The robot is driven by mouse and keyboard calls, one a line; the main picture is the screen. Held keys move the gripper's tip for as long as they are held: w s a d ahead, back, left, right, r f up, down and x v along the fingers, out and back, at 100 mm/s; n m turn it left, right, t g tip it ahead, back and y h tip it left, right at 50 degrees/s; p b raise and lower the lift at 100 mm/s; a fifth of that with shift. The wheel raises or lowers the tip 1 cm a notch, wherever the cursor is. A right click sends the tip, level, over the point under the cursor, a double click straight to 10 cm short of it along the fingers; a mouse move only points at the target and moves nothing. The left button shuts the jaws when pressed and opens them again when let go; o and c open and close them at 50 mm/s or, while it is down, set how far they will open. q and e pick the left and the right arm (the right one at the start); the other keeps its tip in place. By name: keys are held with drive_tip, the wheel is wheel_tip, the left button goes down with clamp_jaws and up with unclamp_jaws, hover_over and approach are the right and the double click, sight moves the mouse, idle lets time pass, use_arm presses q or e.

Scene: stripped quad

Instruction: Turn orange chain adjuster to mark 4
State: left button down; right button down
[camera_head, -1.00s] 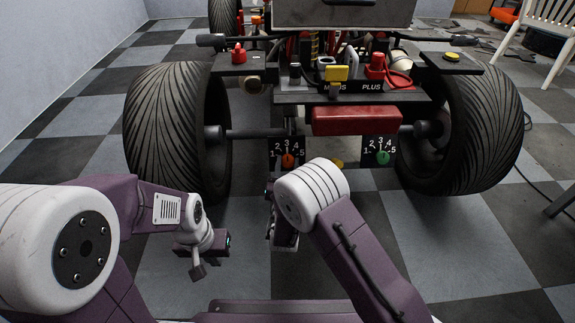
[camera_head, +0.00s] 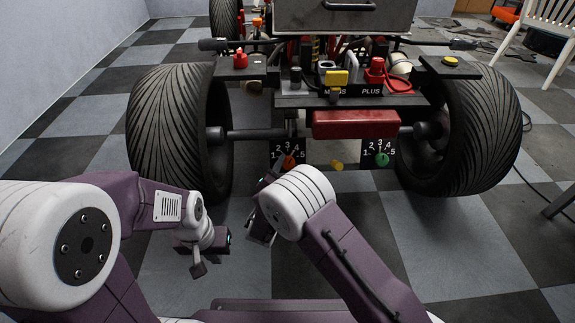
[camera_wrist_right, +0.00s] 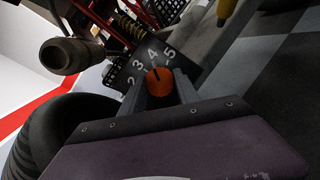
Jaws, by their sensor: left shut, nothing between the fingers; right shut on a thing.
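The orange chain adjuster (camera_head: 290,161) is a round knob on a black dial plate (camera_head: 277,148) numbered in white, low at the front of the vehicle. In the right wrist view the orange knob (camera_wrist_right: 159,82) sits between the fingertips of my right gripper (camera_wrist_right: 160,85), which is shut on it. Its dark pointer line points roughly at the 4. In the head view my right wrist partly hides this gripper (camera_head: 279,170) and the lower dial. My left gripper (camera_head: 198,269) is shut and empty, low at the left, apart from the vehicle.
A similar dial with a green knob (camera_head: 382,159) is to the right, with a small yellow cylinder (camera_head: 337,165) between the dials. A red block (camera_head: 355,123) is above. Big tyres (camera_head: 172,130) flank the front. The checkered floor is clear in front.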

drive_tip(key=shift+m, duration=0.5)
drive_tip(key=c, duration=0.9)
unclamp_jaws()
drive_tip(key=shift+s, duration=0.1)
drive_tip(key=p+v, duration=0.6)
drive_tip(key=v, duration=0.3)
drive_tip(key=shift+a+r, duration=0.1)
